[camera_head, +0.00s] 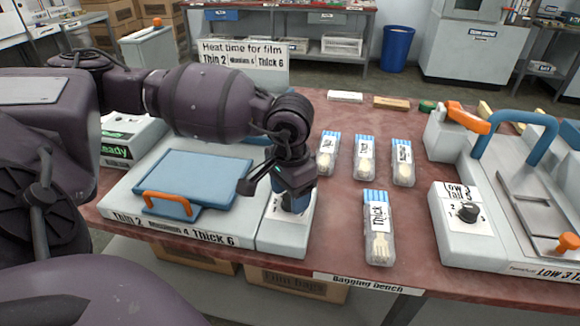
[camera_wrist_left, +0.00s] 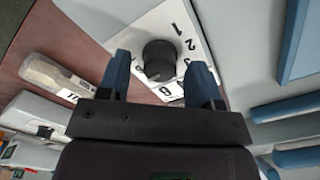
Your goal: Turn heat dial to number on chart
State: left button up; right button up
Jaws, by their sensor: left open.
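The heat dial (camera_wrist_left: 160,58) is a black round knob on a white plate with printed numbers, including 1, 2, 3 and 6. My left gripper (camera_head: 293,196) points down over the plate at the sealer's right end. Its blue fingers (camera_wrist_left: 160,78) are open and appear on either side of the knob in the left wrist view; I cannot tell whether they touch it. In the head view the gripper hides the knob. The chart (camera_head: 243,54) reads "Heat time for film", Thin 2, Medium 4, Thick 6. My right gripper is not in view.
The sealer has a blue lid with an orange handle (camera_head: 167,203). A bag marked "Thick" (camera_head: 378,228) lies right of the dial plate, with several similar bags behind it. Another machine with its own black knob (camera_head: 467,212) stands at the right.

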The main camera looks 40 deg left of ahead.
aim_at(289, 197)
pick_arm(q)
notch_tip(289, 197, up, 11)
jog(key=p, duration=0.1)
jog(key=shift+f+p, duration=0.2)
jog(key=shift+p, duration=0.15)
dwell(0.4)
jog(key=shift+s, duration=0.1)
